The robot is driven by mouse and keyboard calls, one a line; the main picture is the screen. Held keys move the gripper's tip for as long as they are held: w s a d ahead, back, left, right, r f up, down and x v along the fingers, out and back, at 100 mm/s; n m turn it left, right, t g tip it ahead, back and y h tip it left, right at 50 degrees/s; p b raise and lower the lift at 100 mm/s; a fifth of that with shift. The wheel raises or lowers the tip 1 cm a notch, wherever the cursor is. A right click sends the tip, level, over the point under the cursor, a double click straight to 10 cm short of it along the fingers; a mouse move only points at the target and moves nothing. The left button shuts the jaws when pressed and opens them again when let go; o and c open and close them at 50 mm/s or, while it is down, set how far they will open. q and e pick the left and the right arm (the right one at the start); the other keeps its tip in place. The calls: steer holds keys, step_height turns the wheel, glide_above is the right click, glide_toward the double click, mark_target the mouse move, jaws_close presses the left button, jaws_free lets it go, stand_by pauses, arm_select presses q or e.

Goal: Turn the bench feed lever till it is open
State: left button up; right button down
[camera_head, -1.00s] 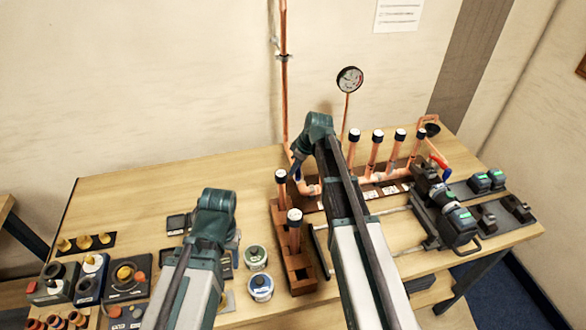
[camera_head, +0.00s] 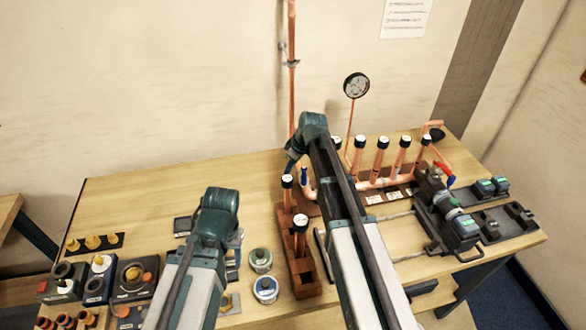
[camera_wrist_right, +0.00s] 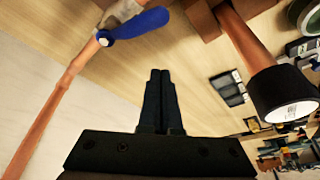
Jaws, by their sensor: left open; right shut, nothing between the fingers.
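A blue lever (camera_wrist_right: 137,24) sits on a copper pipe near the top of the right wrist view, set at a steep angle across the pipe. In the head view a small blue part (camera_head: 304,175) shows at the foot of the wall pipe, beside my right wrist. My right gripper (camera_wrist_right: 160,75) is shut and empty, pointing below the lever and apart from it. In the head view its fingers are hidden behind my arm. My left gripper (camera_head: 218,215) is open over the bench's left middle, its fingers mostly hidden by the wrist. A red lever (camera_head: 444,170) is at the manifold's right end.
Upright capped copper pipes (camera_head: 382,158) stand along the manifold. A capped pipe (camera_wrist_right: 255,50) rises close right of my right gripper. A gauge (camera_head: 356,86) stands behind. Tins (camera_head: 265,289) and a wooden rack (camera_head: 297,270) are in front. The bench's back left (camera_head: 140,195) is clear.

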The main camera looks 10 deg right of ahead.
mark_target(304, 175)
steer(key=w+d+p+v, duration=0.1)
steer(key=p+v, duration=0.6)
steer(key=v, duration=0.2)
steer(key=s+a+f+m+h+b, duration=0.1)
steer(key=a+m+h+b, duration=0.2)
steer(key=a+m+h, duration=0.75)
steer(key=d+f+m+y+b, duration=0.1)
steer(key=d+f+m+b, duration=0.2)
steer(key=d+f+b, duration=0.5)
steer(key=shift+w+d+f+b, duration=0.35)
steer(key=shift+w+f+b, duration=0.15)
steer(key=shift+f+b, duration=0.25)
steer(key=shift+y, duration=0.25)
